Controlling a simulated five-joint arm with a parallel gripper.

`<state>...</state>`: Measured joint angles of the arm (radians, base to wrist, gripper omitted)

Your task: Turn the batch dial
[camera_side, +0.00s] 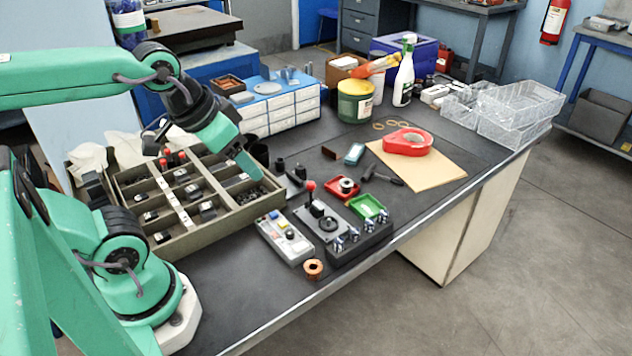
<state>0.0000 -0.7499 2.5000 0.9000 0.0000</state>
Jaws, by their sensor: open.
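A grey panel (308,222) lies on the dark bench near its front edge. It carries a round black knob (329,224), which looks like the batch dial, and a lever with a red ball (310,187). Any marks on the knob are too small to read. My gripper (256,172) points down over the right part of the compartment tray, up and to the left of the panel. It is open, appears empty, and is apart from the knob. Its fingers are partly hard to make out against the tray.
The wooden compartment tray (203,236) holds several small black parts. A grey button box (284,238) sits left of the panel, and a black block with silver knobs (360,243) on its right. A copper ring (313,268), red tray (333,190) and green tray (377,213) are close by.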

